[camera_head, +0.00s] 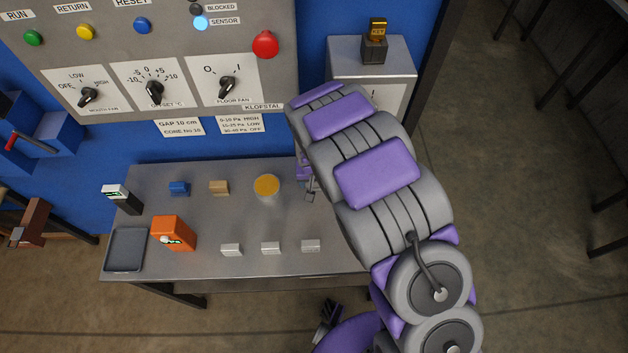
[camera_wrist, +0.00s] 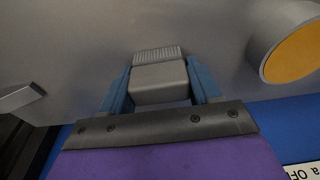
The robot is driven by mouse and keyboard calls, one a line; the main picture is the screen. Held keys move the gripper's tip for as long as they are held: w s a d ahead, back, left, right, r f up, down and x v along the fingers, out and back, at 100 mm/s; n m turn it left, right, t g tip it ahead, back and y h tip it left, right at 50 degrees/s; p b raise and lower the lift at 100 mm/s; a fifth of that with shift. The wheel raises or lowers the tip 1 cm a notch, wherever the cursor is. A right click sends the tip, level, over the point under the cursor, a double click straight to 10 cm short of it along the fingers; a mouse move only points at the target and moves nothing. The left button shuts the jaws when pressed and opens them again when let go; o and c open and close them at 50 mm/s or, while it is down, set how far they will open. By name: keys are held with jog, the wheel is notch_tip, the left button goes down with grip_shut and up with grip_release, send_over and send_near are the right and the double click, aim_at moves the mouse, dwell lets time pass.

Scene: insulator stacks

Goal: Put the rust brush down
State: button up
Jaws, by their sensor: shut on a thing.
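My gripper (camera_wrist: 160,88) is shut on the rust brush (camera_wrist: 158,82), a grey block with a ribbed strip at its far end. The blue fingers press on its two sides in the wrist view. The brush is over the grey table (camera_wrist: 85,45); I cannot tell whether it touches the top. In the head view, my gripper (camera_head: 309,187) shows only partly beside my arm, at the right part of the table (camera_head: 210,215), and the brush cannot be made out clearly there.
A yellow-topped round can (camera_head: 266,187) stands close to my gripper. A tan block (camera_head: 219,187), a blue block (camera_head: 179,188), an orange box (camera_head: 173,234), a dark tray (camera_head: 125,250) and several small silver blocks (camera_head: 271,248) are on the table. A control panel (camera_head: 200,95) rises behind.

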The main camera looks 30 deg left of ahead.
jog(key=shift+a, duration=0.15)
jog(key=o, duration=0.9)
jog(key=shift+d, duration=0.25)
jog(key=shift+o, duration=0.2)
jog(key=shift+a+f, duration=0.1)
jog(key=shift+f, duration=0.1)
notch_tip(320, 180, up, 17)
jog(key=s+d+p, duration=0.1)
jog(key=s+p, duration=0.1)
jog(key=p, duration=0.1)
jog(key=shift+d+r, duration=0.2)
jog(key=shift+d, duration=0.1)
